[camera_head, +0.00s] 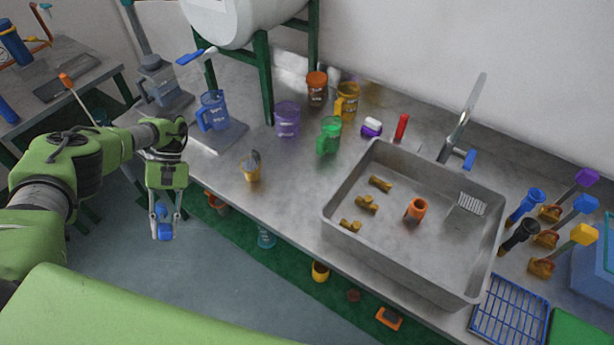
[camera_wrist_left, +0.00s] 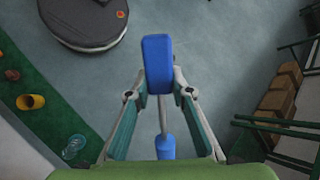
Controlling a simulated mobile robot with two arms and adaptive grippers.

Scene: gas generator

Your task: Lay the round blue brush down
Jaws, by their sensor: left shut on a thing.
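My left gripper (camera_head: 164,220) hangs in the air in front of the counter, left of the sink, pointing down. It is shut on a blue brush (camera_head: 165,232). In the left wrist view the blue brush (camera_wrist_left: 157,62) sits between the fingertips of my left gripper (camera_wrist_left: 159,84). It shows a blue block with rounded corners, a thin grey stem and a second blue part nearer the palm. The floor lies below it. My right gripper is not in view.
The grey counter (camera_head: 285,190) carries several mugs, a yellow cup (camera_head: 251,168) and a steel sink (camera_head: 370,235) with brass-coloured parts. Bare counter lies left of the sink. A blue rack (camera_head: 510,312) is at the right. Small containers stand on a green lower shelf (camera_head: 235,232).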

